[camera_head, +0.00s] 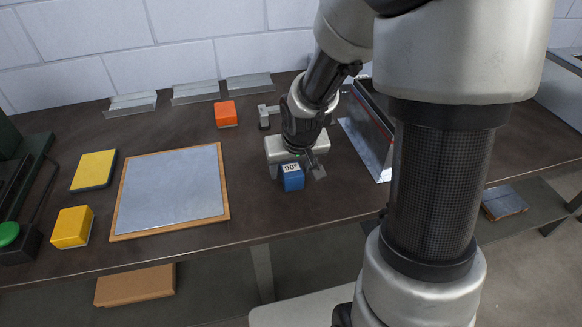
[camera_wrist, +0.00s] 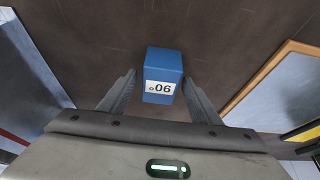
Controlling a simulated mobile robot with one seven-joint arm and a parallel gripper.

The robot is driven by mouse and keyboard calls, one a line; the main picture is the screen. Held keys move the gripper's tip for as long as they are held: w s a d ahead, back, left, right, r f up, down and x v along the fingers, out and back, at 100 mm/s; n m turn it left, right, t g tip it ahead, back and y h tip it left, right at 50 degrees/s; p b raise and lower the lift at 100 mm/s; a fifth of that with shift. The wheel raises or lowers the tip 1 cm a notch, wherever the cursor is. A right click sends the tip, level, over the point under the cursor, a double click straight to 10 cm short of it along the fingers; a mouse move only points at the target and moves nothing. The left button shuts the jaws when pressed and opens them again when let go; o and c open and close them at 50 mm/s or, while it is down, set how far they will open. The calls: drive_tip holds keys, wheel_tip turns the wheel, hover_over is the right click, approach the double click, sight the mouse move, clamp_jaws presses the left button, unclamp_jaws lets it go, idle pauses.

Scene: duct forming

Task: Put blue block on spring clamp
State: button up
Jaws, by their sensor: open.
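The blue block (camera_head: 292,180) has a white "90°" label and sits on the dark table near its front edge. In the wrist view the blue block (camera_wrist: 163,62) lies between and just beyond the fingertips, with gaps on both sides. My gripper (camera_head: 298,170) is open and low over the block, with its fingers either side; it is empty. The gripper also shows in the wrist view (camera_wrist: 160,82). A small grey metal piece with a dark part (camera_head: 267,117), behind my gripper, may be the spring clamp; its shape is partly unclear.
An orange block (camera_head: 226,114) stands at the back. A grey sheet on a wood-edged board (camera_head: 172,190) lies left, beside yellow blocks (camera_head: 72,227). Bent metal pieces (camera_head: 195,92) line the back. A metal-sided item (camera_head: 368,135) stands right of my gripper.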

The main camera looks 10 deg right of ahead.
drive_tip(key=s+r+p, duration=0.1)
drive_tip(key=s+r, duration=0.8)
drive_tip(key=r, duration=0.3)
drive_tip(key=s+r+t+p, duration=0.1)
drive_tip(key=s+r+p, duration=0.1)
drive_tip(key=s+r, duration=0.8)
drive_tip(key=shift+r+p, duration=0.3)
drive_tip(key=shift+r, duration=0.55)
drive_tip(key=shift+a, duration=0.1)
